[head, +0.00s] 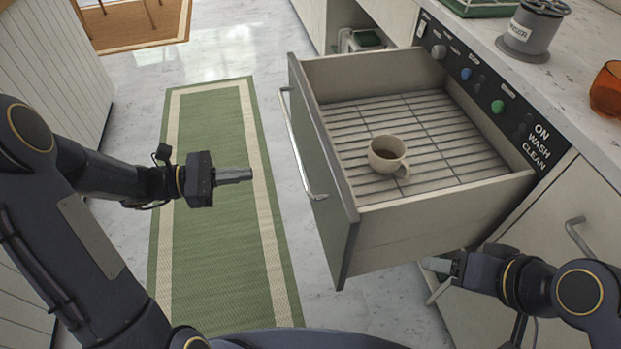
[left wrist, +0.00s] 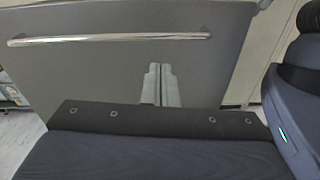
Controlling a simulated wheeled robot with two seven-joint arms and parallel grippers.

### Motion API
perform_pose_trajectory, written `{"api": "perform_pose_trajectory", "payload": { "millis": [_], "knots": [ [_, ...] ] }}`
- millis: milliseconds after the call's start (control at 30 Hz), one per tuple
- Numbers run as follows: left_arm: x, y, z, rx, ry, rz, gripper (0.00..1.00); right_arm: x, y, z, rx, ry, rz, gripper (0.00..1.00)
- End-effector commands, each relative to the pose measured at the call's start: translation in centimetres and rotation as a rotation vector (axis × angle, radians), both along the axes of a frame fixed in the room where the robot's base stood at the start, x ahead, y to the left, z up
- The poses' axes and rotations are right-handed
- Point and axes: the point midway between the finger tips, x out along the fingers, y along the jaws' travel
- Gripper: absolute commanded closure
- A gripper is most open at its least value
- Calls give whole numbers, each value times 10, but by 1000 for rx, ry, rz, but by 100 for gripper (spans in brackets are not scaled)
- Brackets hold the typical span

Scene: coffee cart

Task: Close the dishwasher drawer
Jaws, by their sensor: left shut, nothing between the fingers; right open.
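The dishwasher drawer (head: 345,215) is pulled out from the counter. Its grey front panel carries a long metal handle (head: 297,150). A cream cup (head: 388,156) with dark liquid stands upright on the wire rack inside. My left gripper (head: 250,174) is shut and empty, left of the drawer front and apart from it in the head view. In the left wrist view the gripper fingers (left wrist: 160,86) point at the front panel (left wrist: 215,70), below the handle (left wrist: 110,40). My right gripper (head: 428,264) is open beneath the drawer's right side, near the cabinet; its fingers are partly hidden.
A control panel (head: 500,100) with knobs and buttons runs above the drawer. The counter holds a grey container (head: 530,35) and an orange glass (head: 607,90). A green rug (head: 215,200) lies on the floor left of the drawer. A cabinet handle (head: 578,238) sticks out at right.

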Motion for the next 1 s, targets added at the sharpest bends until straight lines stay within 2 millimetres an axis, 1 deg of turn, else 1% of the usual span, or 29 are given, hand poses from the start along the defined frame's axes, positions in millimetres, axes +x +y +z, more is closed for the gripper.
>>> {"api": "perform_pose_trajectory", "payload": {
  "millis": [33, 67, 167, 267, 367, 700, 800, 900, 1000],
  "knots": [
    [7, 3, -18, -33, 30, 22, 100, 0, 0, -11, 0, 0, 0, 38],
    [10, 5, -22, -48, 43, 33, 100, 0, 0, -13, 0, 0, 0, 38],
    [16, 6, -28, -74, 62, 54, 100, 0, 0, -14, 0, 0, 0, 38],
    [19, -1, -27, -79, 64, 56, 100, 0, 0, -15, 0, -1, 0, 38],
    [23, -16, -27, -78, 63, 53, 100, 0, 0, -18, 0, -1, 0, 38],
    [45, -86, -28, -77, 63, 50, 100, 0, 0, -32, 0, -1, 0, 38],
    [50, -102, -28, -75, 62, 50, 100, 0, 0, -36, 0, 0, 0, 38],
    [54, -114, -27, -75, 62, 52, 100, 0, 0, -39, 0, 0, 0, 38],
    [57, -121, -27, -75, 63, 54, 100, 0, 0, -40, 0, 0, 0, 38]
  ]
}}
